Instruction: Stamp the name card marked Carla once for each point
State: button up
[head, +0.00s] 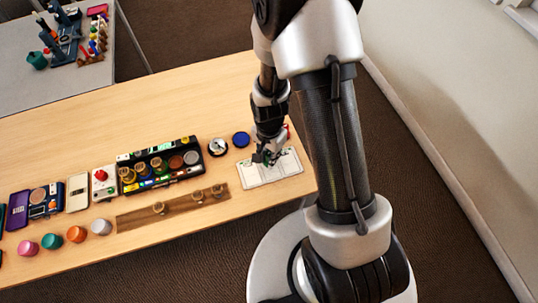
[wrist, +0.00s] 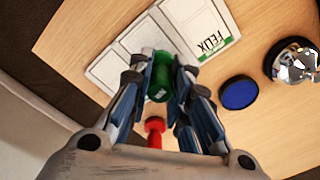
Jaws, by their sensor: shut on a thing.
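My gripper (wrist: 161,76) is shut on a green, rounded stamp-like piece (wrist: 159,88) with a small white mark. In the head view my gripper (head: 266,157) is over the white name cards (head: 263,177) near the table's right end. In the wrist view one card (wrist: 212,27) reads FELIX and has a green edge. The other white cards (wrist: 108,69) lie beside it, partly behind my fingers, and no name shows on them. I cannot read Carla anywhere. Whether the green piece touches a card is hidden.
A blue round pad (wrist: 238,93) and a shiny bell (wrist: 295,61) stand near the cards. A red piece (wrist: 154,130) stands close to my gripper. A wooden strip (head: 175,207) with several knobs and a dark case (head: 160,166) lie to the left.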

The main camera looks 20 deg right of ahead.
jog(key=shift+r+p, duration=1.7)
jog(key=shift+r, duration=0.8)
